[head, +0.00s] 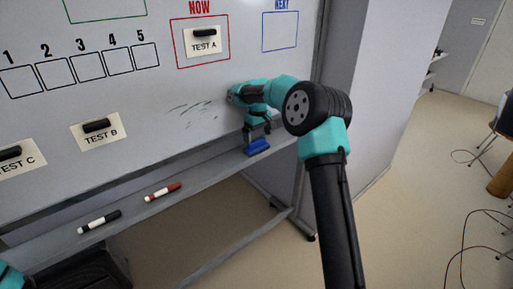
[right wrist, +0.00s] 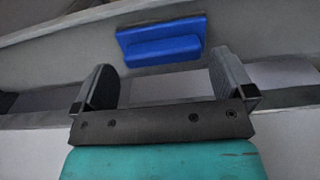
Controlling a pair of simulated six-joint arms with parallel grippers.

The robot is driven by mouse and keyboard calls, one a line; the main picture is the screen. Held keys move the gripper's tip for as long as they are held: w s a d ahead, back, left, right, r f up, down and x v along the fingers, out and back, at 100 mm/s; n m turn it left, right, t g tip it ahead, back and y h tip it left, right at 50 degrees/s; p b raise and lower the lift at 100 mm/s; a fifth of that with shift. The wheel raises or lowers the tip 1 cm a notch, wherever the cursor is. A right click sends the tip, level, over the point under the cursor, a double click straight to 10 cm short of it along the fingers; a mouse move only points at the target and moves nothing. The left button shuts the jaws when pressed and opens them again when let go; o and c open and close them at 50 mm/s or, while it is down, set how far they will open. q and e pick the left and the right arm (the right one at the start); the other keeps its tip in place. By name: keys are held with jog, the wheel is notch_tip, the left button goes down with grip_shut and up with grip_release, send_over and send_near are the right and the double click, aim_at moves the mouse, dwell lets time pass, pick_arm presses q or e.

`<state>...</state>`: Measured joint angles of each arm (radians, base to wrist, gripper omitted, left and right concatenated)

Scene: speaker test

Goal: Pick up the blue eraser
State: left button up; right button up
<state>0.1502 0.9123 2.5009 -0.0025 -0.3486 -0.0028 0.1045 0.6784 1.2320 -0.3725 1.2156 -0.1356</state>
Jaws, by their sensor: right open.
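The blue eraser (head: 258,147) lies on the whiteboard's ledge, right of the markers. In the right wrist view the eraser (right wrist: 161,46) shows beyond the fingertips, roughly centred between them, with grey ledge showing around it. My right gripper (head: 257,131) is just above the eraser in the head view, pointing down. In the right wrist view my right gripper (right wrist: 164,72) is open, with nothing between its fingers. My left gripper is out of view.
A red marker (head: 163,192) and a black marker (head: 99,222) lie on the ledge (head: 205,176) to the left. The whiteboard (head: 150,120) stands close behind the gripper, with dark scribble marks (head: 192,107) and magnet cards such as TEST B (head: 98,137). The ledge around the eraser is clear.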

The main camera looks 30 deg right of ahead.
aim_at(257, 141)
jog(key=shift+f, duration=1.85)
jog(key=shift+a, duration=0.1)
jog(key=shift+c, duration=0.5)
jog(key=c, duration=0.5)
